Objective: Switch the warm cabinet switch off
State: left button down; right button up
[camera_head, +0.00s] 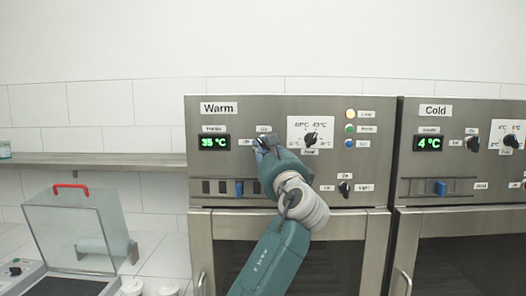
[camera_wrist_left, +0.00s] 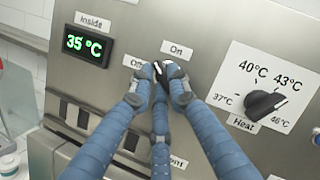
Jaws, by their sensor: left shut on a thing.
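The warm cabinet (camera_head: 250,108) has a steel front with a green display (camera_head: 214,143) reading 35 °C. My left gripper (camera_head: 264,143) is at its panel, right of the display. In the left wrist view the fingers of this gripper (camera_wrist_left: 161,72) are closed together on the small dark warm cabinet switch (camera_wrist_left: 157,67), just below the "On" label (camera_wrist_left: 177,50) and right of the "Off" label (camera_wrist_left: 134,62). The fingers cover most of the switch, so I cannot tell which way it points. My right gripper is not in view.
The heat knob (camera_head: 311,139) is close on the right, with several coloured lamps (camera_head: 350,129) beyond. A light switch (camera_head: 345,188) and a blue slider (camera_head: 239,188) sit lower. The cold cabinet (camera_head: 465,102) stands at right, a clear box with red handle (camera_head: 71,187) at left.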

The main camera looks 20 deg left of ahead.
pick_arm(q)
jog(key=n+g, duration=0.2)
jog(key=n, duration=0.2)
jog(key=shift+d, duration=0.15)
jog(key=shift+w+d+n+g+p, duration=0.1)
jog(key=shift+n+g+p, duration=0.7)
jog(key=shift+n, duration=1.6)
jog(key=shift+f, duration=0.1)
jog(key=c, duration=1.7)
grip_release()
jog(key=shift+o, duration=0.2)
jog(key=v, duration=0.7)
jog(key=shift+s, duration=0.25)
